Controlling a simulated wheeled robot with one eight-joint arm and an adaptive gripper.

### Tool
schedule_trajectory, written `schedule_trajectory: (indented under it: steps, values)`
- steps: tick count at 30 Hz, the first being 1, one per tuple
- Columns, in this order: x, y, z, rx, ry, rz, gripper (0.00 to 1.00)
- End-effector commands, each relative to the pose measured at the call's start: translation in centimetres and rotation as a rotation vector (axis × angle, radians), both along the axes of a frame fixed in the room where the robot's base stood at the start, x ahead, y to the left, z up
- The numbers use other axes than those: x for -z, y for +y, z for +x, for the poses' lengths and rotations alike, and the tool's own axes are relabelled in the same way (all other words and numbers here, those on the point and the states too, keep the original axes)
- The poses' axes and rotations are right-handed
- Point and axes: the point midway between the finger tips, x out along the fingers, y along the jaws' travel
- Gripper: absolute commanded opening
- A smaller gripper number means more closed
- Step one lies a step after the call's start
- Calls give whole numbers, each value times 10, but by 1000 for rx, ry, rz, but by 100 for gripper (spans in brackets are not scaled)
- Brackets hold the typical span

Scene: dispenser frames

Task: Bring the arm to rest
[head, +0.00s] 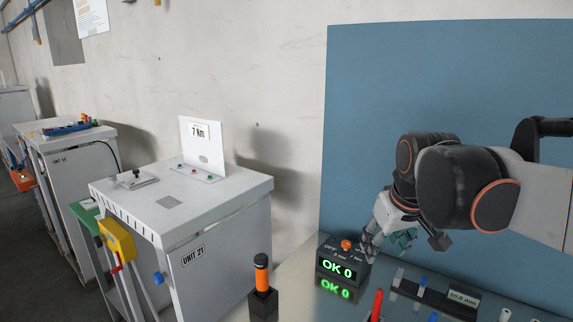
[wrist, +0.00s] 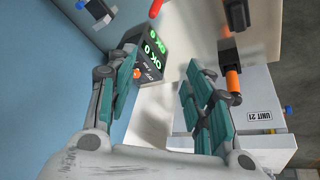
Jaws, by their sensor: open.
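My arm (head: 465,188) reaches in from the right edge in the head view, in front of a blue panel. My gripper (head: 378,240) points down and left, close to the black box with a green "OK 0" display (head: 340,267). In the head view I cannot tell whether it touches the box. In the wrist view my gripper (wrist: 160,78) has its two green-padded fingers wide apart, with nothing held between them. The display box (wrist: 152,55) shows there beyond the left finger, with an orange knob near that finger.
The white cabinet "UNIT 21" (head: 225,255) stands left. The blue panel (head: 365,120) rises behind the arm.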

Motion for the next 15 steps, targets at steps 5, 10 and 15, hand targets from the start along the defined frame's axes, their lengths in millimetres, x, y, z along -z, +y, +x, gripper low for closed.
schedule_trajectory:
  steps: [5,10,15]
  values:
    - [27,0,-58,62,-63,30,47]
    - [60,1,-107,120,-123,63,47]
    - [91,1,-142,166,-172,93,47]
